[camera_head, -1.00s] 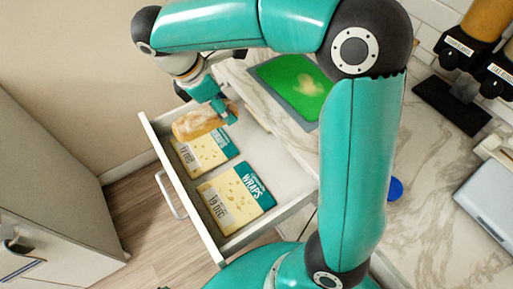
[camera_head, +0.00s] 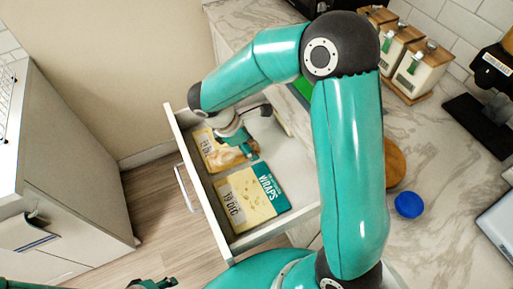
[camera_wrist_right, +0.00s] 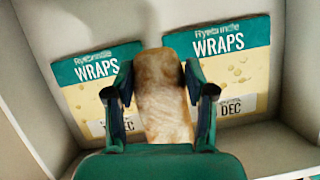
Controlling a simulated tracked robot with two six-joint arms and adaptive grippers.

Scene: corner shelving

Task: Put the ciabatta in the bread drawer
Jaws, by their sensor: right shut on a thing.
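The ciabatta (camera_head: 228,157), a light brown loaf, is inside the open white bread drawer (camera_head: 199,186), over the far wraps packet. My right gripper (camera_head: 246,150) is shut on it. In the right wrist view the ciabatta (camera_wrist_right: 162,100) lies between the two fingers, above the gap between two wraps packets. I cannot tell whether it touches the packets or the drawer floor. My left gripper (camera_head: 152,284) shows only in part at the bottom edge of the head view, and its jaws are not clear.
Two flat wraps packets lie in the drawer, the near one (camera_head: 250,197) and the far one (camera_head: 208,143), which is partly covered. The marble counter is on the right, with a blue lid (camera_head: 409,205) and several canisters (camera_head: 421,70). A white cabinet (camera_head: 65,165) stands at left.

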